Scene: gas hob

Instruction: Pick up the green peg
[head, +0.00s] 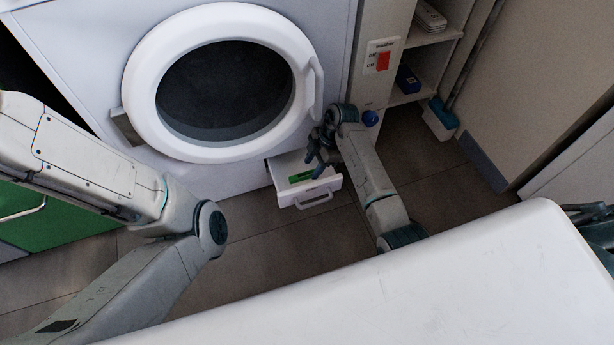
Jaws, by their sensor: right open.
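The green peg (301,177) lies inside a small white pulled-out drawer (318,190) at the bottom of the washing machine. My right gripper (316,162) is open, with its dark fingers pointing down just above the drawer's right part, close to the peg. No contact between fingers and peg can be made out, and nothing shows between the fingers. My left arm crosses the left side of the view, but its gripper is out of the picture.
The white washing machine (85,55) with a round dark door (225,92) stands behind the drawer. A blue and white container (440,118) stands farther right. Tiled floor (265,255) is clear in front.

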